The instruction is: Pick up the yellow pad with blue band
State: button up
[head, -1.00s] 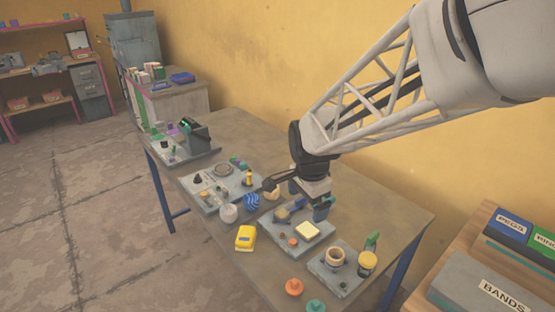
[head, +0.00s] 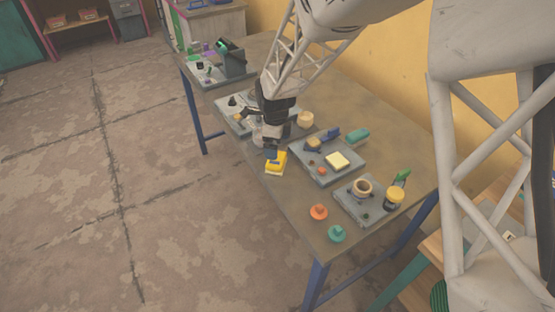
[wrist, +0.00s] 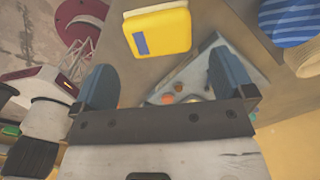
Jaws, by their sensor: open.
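The yellow pad (head: 276,165) lies on the table near its front edge, under and just beside my gripper (head: 271,153). In the wrist view the yellow pad (wrist: 170,32) is at the top middle, with a small dark blue patch on its side and a paler top. My gripper (wrist: 166,80) is open there, its two blue fingers apart with nothing held. The pad appears beyond the fingertips, not between them. In the head view, my arm hides part of the area behind the pad.
A grey tray (head: 318,171) beside the pad holds a pale yellow block (head: 337,160). Another grey tray (head: 352,211) holds a tan ring and a yellow-lidded jar (head: 395,199). Orange (head: 319,212) and teal (head: 337,234) knobs lie near the front edge. A blue striped object (wrist: 288,20) is nearby.

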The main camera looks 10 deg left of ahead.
jog(key=shift+f, duration=0.1)
jog(key=shift+f, duration=1.2)
jog(key=shift+f, duration=0.1)
jog(key=shift+s+d+f, duration=0.1)
jog(key=shift+f, duration=1.15)
jog(key=shift+s+d+f, duration=0.1)
jog(key=shift+f, duration=1.15)
jog(key=shift+c, duration=0.3)
jog(key=c, duration=0.6)
jog(key=shift+c, duration=0.3)
jog(key=shift+r, duration=0.15)
